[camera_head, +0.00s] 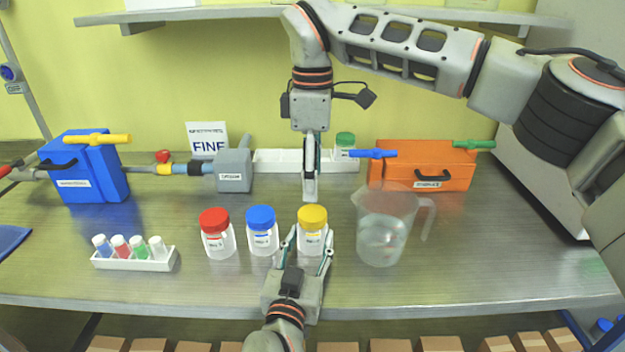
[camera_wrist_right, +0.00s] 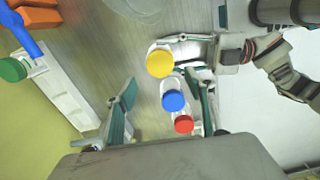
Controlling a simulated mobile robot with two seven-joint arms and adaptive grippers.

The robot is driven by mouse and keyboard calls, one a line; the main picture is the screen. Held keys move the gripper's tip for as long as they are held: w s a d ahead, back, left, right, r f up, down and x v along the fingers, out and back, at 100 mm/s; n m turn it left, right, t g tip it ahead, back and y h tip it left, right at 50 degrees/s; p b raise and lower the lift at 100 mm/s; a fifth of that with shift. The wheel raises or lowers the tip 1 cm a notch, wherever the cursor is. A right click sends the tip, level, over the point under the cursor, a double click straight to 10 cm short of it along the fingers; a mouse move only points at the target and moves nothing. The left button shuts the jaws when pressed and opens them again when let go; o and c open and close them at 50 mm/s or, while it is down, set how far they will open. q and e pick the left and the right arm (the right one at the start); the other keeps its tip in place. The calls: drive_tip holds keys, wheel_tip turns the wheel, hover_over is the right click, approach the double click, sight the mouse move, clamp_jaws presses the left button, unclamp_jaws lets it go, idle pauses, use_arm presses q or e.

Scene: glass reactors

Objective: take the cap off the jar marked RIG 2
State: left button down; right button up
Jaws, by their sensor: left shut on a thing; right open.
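Three white jars stand in a row on the bench: a red-capped jar (camera_head: 218,240), a blue-capped jar (camera_head: 262,238) and a yellow-capped jar (camera_head: 312,238). Each has a small label, too small for me to read surely. My left gripper (camera_head: 311,246) is shut on the yellow-capped jar from the front, below its cap. My right gripper (camera_head: 310,196) is open and empty, pointing down above and behind that jar. In the right wrist view the yellow cap (camera_wrist_right: 160,63), blue cap (camera_wrist_right: 174,101) and red cap (camera_wrist_right: 184,124) all show, each on its jar.
A clear beaker (camera_head: 383,235) stands just right of the yellow-capped jar. A white rack (camera_head: 135,263) of small vials is at the left. Behind are a blue box (camera_head: 88,185), an orange box (camera_head: 440,172) and a white tray (camera_head: 280,161) with a green-capped jar (camera_head: 345,144).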

sight(312, 212)
drive_tip(key=m, duration=0.3)
drive_tip(key=shift+f, duration=4.05)
drive_tip(key=shift+c, duration=0.5)
